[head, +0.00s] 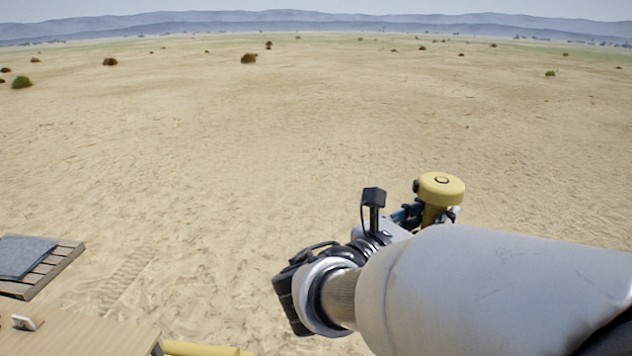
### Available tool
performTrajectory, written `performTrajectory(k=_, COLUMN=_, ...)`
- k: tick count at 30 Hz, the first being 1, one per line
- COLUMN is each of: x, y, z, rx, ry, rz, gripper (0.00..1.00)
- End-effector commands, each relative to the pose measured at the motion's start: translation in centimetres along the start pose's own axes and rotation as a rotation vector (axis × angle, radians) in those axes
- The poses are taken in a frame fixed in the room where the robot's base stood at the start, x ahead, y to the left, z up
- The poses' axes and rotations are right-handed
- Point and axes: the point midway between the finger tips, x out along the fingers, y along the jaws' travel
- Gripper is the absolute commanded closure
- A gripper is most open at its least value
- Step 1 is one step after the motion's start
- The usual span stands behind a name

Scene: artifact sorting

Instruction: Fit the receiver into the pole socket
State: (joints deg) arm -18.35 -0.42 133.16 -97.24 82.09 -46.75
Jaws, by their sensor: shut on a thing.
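The receiver (441,188), a yellow round-topped unit with a narrower yellow body, is held up beyond my forearm at the right of the head view. My gripper (412,214) is shut on it, with the fingers partly hidden behind the wrist and forearm. The receiver looks roughly upright, and its lower end is hidden by my arm. No pole socket can be made out in this view. It cannot be told what lies directly beneath the receiver.
A wooden table (80,338) fills the bottom left, with a small white object (24,322) on it. A pallet (62,264) bearing a grey mat (24,257) lies behind it. A yellow tube-like thing (200,349) shows at the bottom edge. Open sand lies beyond, with scattered shrubs far off.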

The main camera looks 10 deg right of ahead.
Motion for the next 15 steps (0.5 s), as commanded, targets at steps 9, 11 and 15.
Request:
performTrajectory(k=9, x=0.0, y=0.0, z=-0.8, rx=0.0, ry=-0.002, rz=0.0, gripper=1.0)
performTrajectory(k=11, x=0.0, y=0.0, z=-1.0, rx=0.0, ry=-0.002, rz=0.0, gripper=1.0)
performTrajectory(k=15, x=0.0, y=0.0, z=-1.3, rx=0.0, ry=-0.002, rz=0.0, gripper=1.0)
